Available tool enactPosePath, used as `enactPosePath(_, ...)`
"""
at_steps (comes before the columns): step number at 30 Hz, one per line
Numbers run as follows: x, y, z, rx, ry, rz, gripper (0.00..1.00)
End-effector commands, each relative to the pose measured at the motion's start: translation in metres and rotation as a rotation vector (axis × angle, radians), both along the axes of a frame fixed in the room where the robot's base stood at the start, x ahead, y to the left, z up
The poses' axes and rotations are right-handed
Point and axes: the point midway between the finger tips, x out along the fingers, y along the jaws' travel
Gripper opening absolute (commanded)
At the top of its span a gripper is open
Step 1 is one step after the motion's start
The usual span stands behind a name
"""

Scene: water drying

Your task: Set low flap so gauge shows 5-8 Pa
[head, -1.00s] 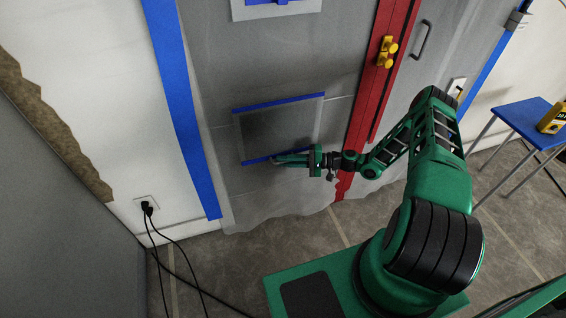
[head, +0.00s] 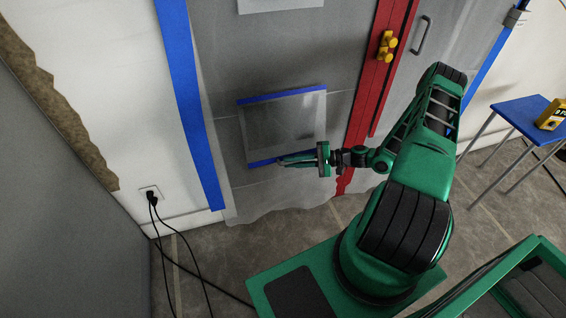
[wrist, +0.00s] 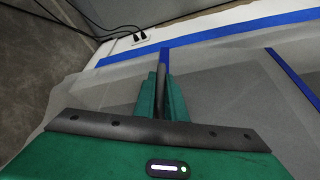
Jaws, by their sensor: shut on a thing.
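The low flap (head: 285,120) is a translucent grey sheet low on the plastic wall, with blue strips along its top and bottom edges. My gripper (head: 281,162) reaches in from the right and is shut on the flap's bottom blue strip (head: 262,162). In the wrist view, the strip (wrist: 165,56) runs out beyond my closed fingers (wrist: 160,82). How far the flap stands off the wall is hard to tell. A yellow instrument (head: 552,114), perhaps the gauge, stands on the blue table at the right; its reading is too small to make out.
A red zipper strip (head: 371,100) with yellow pulls (head: 387,46) runs down the sheeting right of the flap. The blue-topped table (head: 519,112) stands far right. Black cords (head: 185,238) hang from an outlet (head: 150,193) to the floor at left.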

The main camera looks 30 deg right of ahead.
Motion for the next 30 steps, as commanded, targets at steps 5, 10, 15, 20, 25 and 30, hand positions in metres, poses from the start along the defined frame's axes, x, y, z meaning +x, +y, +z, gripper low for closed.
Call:
enactPosePath(5,0.000,-0.001,-0.002,-0.003,0.004,-0.003,0.00)
enactPosePath(10,0.000,-0.002,-0.002,-0.002,0.003,-0.003,0.29)
enactPosePath(15,0.000,-0.002,-0.001,-0.002,0.002,-0.003,0.29)
enactPosePath(20,-0.002,-0.005,0.000,-0.003,0.001,-0.003,0.29)
enactPosePath(25,-0.011,-0.023,0.003,-0.003,0.001,-0.006,0.29)
enactPosePath(30,-0.027,-0.052,0.009,-0.004,0.001,-0.006,0.29)
